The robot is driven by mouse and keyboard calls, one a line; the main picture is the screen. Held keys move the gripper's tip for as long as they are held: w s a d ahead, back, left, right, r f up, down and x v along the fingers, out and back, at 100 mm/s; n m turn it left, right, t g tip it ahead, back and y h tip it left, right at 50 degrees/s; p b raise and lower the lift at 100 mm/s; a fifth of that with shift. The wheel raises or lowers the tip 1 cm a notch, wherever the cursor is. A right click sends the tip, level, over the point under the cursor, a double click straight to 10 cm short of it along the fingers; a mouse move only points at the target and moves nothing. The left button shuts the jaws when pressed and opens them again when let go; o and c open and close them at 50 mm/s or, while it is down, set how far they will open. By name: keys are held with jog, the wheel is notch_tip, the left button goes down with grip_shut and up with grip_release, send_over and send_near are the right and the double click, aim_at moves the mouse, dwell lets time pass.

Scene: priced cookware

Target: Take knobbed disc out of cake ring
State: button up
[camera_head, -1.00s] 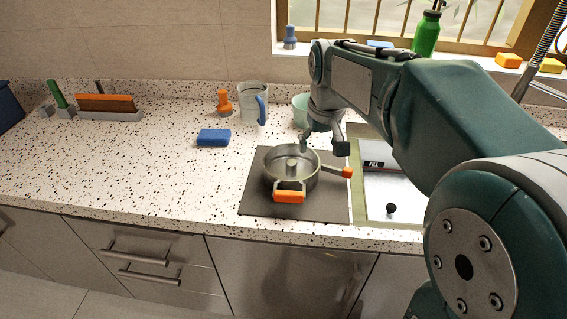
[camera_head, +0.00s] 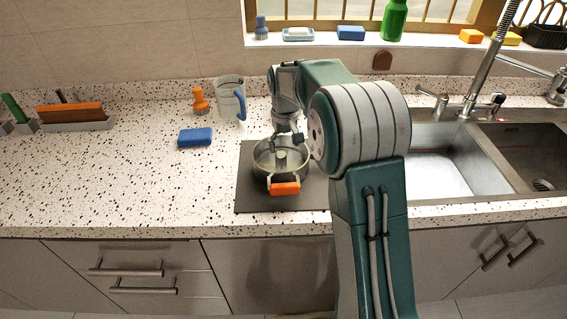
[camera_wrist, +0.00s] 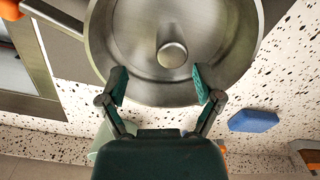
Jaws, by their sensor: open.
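The cake ring (camera_head: 262,166) is a round steel wall with orange-tipped handles, standing on a dark mat on the counter. It fills the top of the wrist view (camera_wrist: 100,40). The knobbed disc (camera_wrist: 140,72) lies inside it, a flat steel plate with a round upright knob (camera_wrist: 172,54) at its middle. The knob also shows in the head view (camera_head: 281,159). My gripper (camera_wrist: 160,84) is open and empty, its green-padded fingertips spread over the ring's edge nearest the wrist. The knob lies beyond the fingertips, apart from them. In the head view my gripper (camera_head: 287,138) is above the ring's back side.
The dark mat (camera_head: 255,200) lies left of the sink (camera_head: 440,165). A blue sponge (camera_head: 195,137), orange brush (camera_head: 200,101) and blue-handled jug (camera_head: 229,96) stand behind left. The left counter is mostly clear.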

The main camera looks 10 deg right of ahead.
aim_at(280, 154)
jog(key=shift+a+f, duration=0.25)
jog(key=shift+f, duration=0.15)
jog(key=f, duration=0.2)
jog(key=a+f, duration=0.1)
jog(key=f, duration=0.1)
jog(key=shift+s+f, duration=0.2)
jog(key=shift+f, duration=0.05)
jog(key=shift+d+f, duration=0.15)
jog(key=shift+d, duration=0.25)
jog(key=c, duration=0.3)
jog(key=shift+a, duration=0.25)
grip_shut()
jog(key=shift+a, duration=0.1)
